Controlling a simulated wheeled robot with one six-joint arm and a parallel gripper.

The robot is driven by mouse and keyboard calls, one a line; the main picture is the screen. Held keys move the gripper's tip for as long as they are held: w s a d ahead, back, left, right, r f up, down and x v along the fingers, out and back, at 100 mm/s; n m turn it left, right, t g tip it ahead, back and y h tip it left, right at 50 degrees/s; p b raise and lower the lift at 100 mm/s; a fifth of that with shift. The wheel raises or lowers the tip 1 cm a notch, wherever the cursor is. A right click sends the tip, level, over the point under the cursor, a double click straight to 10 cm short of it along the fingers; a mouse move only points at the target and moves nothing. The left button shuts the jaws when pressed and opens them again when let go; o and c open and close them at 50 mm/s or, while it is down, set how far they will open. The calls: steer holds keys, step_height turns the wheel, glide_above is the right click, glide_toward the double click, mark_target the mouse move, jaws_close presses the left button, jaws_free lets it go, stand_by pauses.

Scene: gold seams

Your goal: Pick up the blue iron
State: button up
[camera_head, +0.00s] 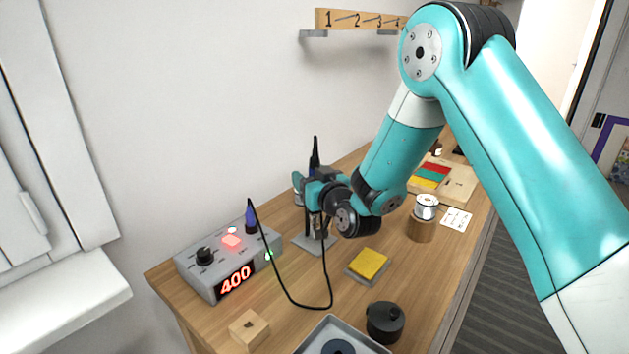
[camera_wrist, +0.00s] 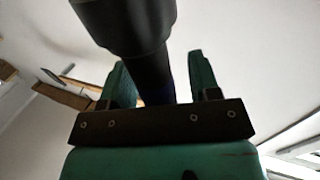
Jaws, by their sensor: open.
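The blue iron (camera_head: 312,168) stands upright in its grey-based stand (camera_head: 318,244) beside the station in the head view. Its black upper end sticks up above my gripper (camera_head: 309,188), and its lower part is largely hidden by the gripper and stand. In the wrist view, a thick dark shaft (camera_wrist: 155,75), seemingly the iron's handle, runs between the two teal fingers of my gripper (camera_wrist: 161,75). The fingers are apart, one on each side of the shaft. I cannot tell whether either finger touches it.
A soldering station (camera_head: 230,262) showing 400 stands at the left, with a dark blue cone (camera_head: 251,218) and a looping black cable (camera_head: 287,296). A yellow sponge (camera_head: 368,264), black pot (camera_head: 385,322), wooden block (camera_head: 249,329) and solder spool (camera_head: 427,207) are nearby.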

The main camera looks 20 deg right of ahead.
steer(key=c, duration=1)
steer(key=shift+r, duration=0.1)
